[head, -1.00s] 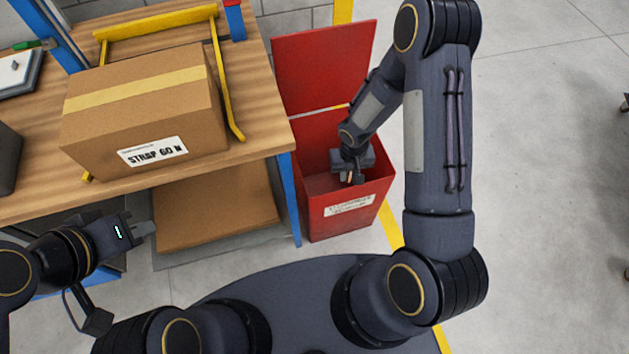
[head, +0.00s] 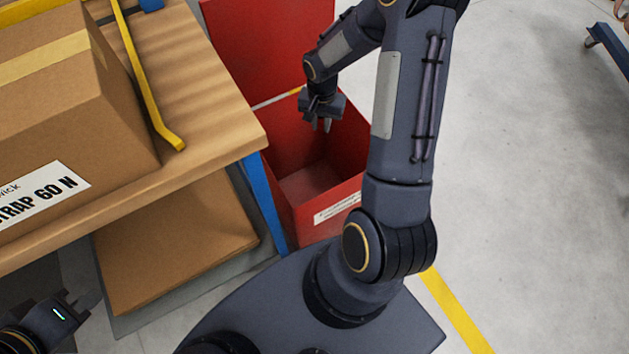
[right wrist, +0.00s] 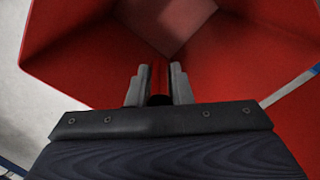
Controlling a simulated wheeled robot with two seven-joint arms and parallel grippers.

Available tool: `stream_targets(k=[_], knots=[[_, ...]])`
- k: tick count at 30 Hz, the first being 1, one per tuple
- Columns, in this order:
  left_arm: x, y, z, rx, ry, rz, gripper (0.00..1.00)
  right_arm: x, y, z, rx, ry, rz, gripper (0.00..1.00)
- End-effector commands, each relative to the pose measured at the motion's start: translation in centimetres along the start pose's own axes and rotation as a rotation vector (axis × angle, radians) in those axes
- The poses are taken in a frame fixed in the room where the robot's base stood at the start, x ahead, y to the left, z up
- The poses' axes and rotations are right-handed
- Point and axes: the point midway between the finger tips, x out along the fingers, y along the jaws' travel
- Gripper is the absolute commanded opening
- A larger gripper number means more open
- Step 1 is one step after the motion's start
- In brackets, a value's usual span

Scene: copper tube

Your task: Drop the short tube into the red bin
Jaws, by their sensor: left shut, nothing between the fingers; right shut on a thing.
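The short tube (right wrist: 159,77) shows in the right wrist view as a narrow copper-red piece with a dark round end, between the two grey fingers. My right gripper (head: 320,124) is shut on it, fingers pointing down at the rear part of the red bin's opening. In the head view I cannot make out the tube. The red bin (head: 348,208) stands open beside the workbench, its lid tilted up behind; its floor looks empty where I see it. Its red walls also fill the right wrist view (right wrist: 80,60). My left gripper (head: 88,301) is shut and empty at the lower left.
The wooden workbench (head: 215,130) with a blue leg is left of the bin. It carries a large cardboard box (head: 110,130) and a yellow bar frame (head: 150,95). Flat cardboard (head: 175,245) lies on the lower shelf. The floor right of the bin is clear.

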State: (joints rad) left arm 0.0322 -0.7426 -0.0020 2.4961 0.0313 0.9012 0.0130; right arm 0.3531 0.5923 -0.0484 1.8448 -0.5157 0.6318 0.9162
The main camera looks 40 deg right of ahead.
Motion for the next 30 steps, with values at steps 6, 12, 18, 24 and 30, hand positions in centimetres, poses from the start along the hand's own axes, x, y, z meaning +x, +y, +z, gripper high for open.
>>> stream_targets(k=[6, 12, 18, 24, 30], knots=[[1.9, -0.9, 1.0, 0.000, 0.000, 0.000, 0.00, 3.1, 0.0, 0.0, -0.003, 0.000, 0.000, 0.00], [2.8, -1.3, 1.4, 0.000, 0.000, 0.000, 0.00, 4.7, 0.0, 0.0, -0.002, 0.000, 0.000, 0.00], [2.8, -1.3, 1.4, 0.000, 0.000, 0.000, 0.00, 4.7, 0.0, 0.0, -0.002, 0.001, 0.000, 0.00], [2.7, -1.2, 1.4, 0.000, 0.000, 0.000, 0.00, 4.7, 0.0, 0.0, -0.003, 0.001, 0.000, 0.34], [2.8, -1.2, 1.4, 0.000, 0.000, 0.000, 0.00, 4.7, 0.0, 0.0, -0.003, 0.001, 0.000, 0.45]])
